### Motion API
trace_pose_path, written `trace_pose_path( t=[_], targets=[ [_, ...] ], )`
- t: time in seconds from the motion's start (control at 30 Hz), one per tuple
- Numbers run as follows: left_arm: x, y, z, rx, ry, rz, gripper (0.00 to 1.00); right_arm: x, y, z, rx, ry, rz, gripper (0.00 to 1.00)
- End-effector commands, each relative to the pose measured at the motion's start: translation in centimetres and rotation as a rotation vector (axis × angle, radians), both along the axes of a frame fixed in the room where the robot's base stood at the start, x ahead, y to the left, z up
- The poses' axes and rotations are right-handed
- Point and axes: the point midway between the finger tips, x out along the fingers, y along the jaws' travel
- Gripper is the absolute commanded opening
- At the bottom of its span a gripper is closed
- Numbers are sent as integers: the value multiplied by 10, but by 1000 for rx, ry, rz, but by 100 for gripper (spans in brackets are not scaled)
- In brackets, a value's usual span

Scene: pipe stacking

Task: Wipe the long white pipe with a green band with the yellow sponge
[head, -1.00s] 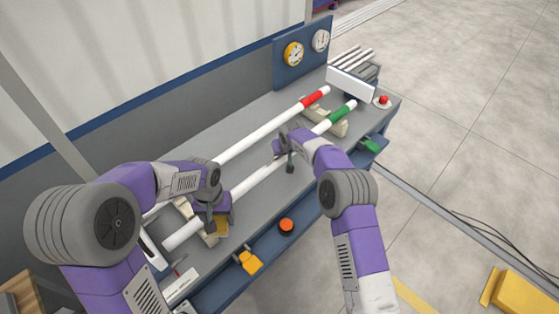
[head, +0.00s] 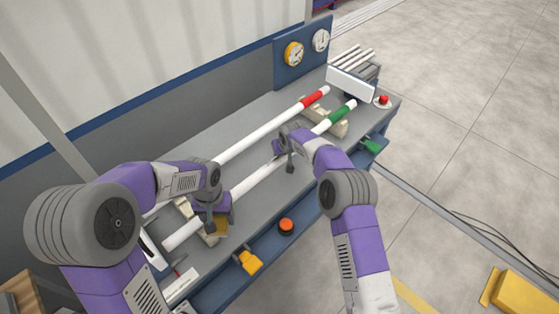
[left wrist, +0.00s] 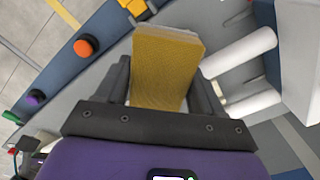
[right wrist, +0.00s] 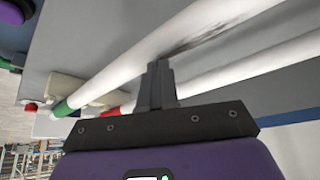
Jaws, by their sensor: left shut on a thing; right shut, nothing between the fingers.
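The long white pipe with a green band (head: 262,173) lies across the bench, its green band (head: 341,113) toward the far right end. In the right wrist view the pipe (right wrist: 150,55) carries a dark smudge (right wrist: 205,38). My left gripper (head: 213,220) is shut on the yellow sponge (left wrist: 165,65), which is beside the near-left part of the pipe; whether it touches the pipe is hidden. My right gripper (right wrist: 160,68) is shut and empty, close to the pipe's middle; whether its fingertips touch the pipe is unclear.
A second white pipe with a red band (head: 265,132) lies parallel behind. Light cradles (head: 338,129) support the pipes. An orange button (head: 286,225) and a yellow clamp-like part (head: 248,261) are at the bench's front edge. Gauges (head: 293,54) stand at the back.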

Motion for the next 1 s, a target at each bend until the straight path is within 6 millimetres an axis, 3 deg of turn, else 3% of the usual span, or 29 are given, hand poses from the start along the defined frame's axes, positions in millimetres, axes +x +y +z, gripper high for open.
trace_pose_path(
  t=[0.47,1.0],
  targets=[
    [0,0,-5,0,0,0,43,0,0,-7,0,0,0,0],
    [0,0,16,0,0,0,43,0,0,34,0,-1,0,0]
  ],
)
